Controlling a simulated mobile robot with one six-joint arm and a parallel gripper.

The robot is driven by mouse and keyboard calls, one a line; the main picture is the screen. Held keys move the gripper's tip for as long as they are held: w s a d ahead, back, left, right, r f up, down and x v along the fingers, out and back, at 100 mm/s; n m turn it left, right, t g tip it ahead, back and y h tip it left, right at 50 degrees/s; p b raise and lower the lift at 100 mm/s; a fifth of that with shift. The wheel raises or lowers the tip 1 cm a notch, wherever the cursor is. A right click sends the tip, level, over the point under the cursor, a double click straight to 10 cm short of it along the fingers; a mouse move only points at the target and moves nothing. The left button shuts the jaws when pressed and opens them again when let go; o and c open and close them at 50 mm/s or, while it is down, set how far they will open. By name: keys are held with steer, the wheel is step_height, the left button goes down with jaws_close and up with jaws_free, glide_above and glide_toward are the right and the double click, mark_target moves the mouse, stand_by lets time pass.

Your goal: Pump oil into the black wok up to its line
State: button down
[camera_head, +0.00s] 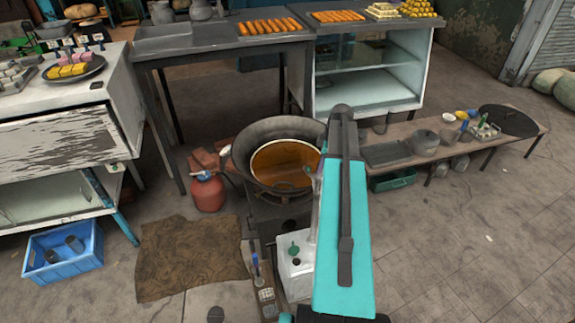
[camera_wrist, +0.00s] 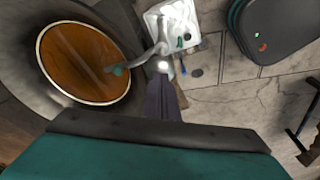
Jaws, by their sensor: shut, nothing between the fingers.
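The black wok (camera_head: 243,149) sits on a dark stand, with amber-brown oil (camera_head: 283,158) inside. A pale ring borders the oil; I cannot tell exactly how the oil level meets it. The wok (camera_wrist: 24,75) and oil (camera_wrist: 80,58) fill the left of the wrist view. A white oil container (camera_head: 294,262) with a green cap stands at the wok's near side and also shows in the wrist view (camera_wrist: 180,18). Its pale spout (camera_wrist: 142,60) reaches over the oil. My gripper (camera_wrist: 164,72) is shut and empty by the pump; contact is unclear. My arm hides it in the head view.
A red gas cylinder (camera_head: 207,191) stands left of the wok. A low bench (camera_head: 510,140) with pots and a tray is at right. A metal table (camera_head: 190,48) is behind. A brown mat (camera_head: 188,262) lies front left. The floor at right is clear.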

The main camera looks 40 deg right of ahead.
mark_target(320, 179)
steer(key=shift+f+b, duration=1.95)
steer(key=shift+f, duration=1.7)
steer(key=shift+r, duration=0.2)
steer(key=shift+r+p, duration=2)
steer(key=shift+r, duration=1.95)
steer(key=shift+f, duration=0.1)
steer(key=shift+f+b, duration=2.35)
steer(key=shift+f, duration=1.7)
steer(key=shift+r, duration=0.15)
steer(key=shift+r+p, duration=2.05)
steer(key=shift+r, duration=1.95)
